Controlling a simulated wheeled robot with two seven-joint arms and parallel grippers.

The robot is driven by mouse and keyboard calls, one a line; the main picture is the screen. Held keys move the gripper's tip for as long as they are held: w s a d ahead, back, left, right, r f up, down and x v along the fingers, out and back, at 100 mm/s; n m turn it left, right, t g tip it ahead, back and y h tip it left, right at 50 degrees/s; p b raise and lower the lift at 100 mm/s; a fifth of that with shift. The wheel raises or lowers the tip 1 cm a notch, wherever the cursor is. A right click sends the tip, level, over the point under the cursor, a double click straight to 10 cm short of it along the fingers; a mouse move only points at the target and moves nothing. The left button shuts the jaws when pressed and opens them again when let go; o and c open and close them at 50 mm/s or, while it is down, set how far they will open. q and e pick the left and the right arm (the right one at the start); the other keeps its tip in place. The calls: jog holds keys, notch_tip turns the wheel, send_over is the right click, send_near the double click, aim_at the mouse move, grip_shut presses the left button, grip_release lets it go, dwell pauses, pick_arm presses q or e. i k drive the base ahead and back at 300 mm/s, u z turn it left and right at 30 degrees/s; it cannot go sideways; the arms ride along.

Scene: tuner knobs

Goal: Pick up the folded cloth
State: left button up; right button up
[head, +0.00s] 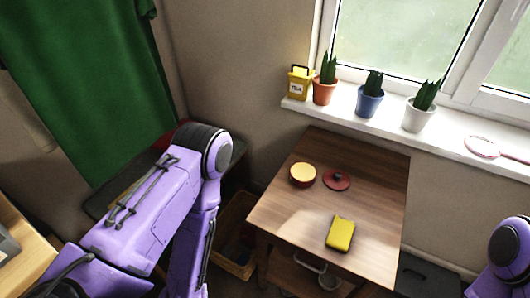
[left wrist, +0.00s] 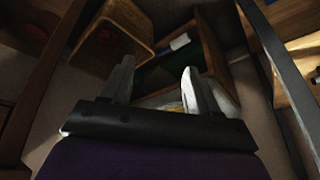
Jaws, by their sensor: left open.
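A yellow, soft-edged flat block (head: 340,233) lies on the small wooden table near its front edge; it looks like the folded cloth, though I cannot be sure. My left gripper (left wrist: 158,82) shows in the left wrist view with its two fingers apart and nothing clearly between them. In the head view my left arm reaches in from the left, and its gripper is hidden or out of frame, away from the tabletop. Only a purple part of my right arm shows at the right edge; its gripper is out of view.
The wooden table (head: 285,215) also bears a round yellow-topped pot (head: 303,175) and a dark red lid (head: 337,180). A pan (head: 328,279) sits on its lower shelf. A crate (head: 228,262) stands left of it. Potted plants line the windowsill (head: 390,123). The left wrist view is dark.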

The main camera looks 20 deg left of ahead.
aim_at(340, 233)
jog(key=u, duration=1.05)
jog(key=k, duration=0.9)
jog(key=z, duration=1.05)
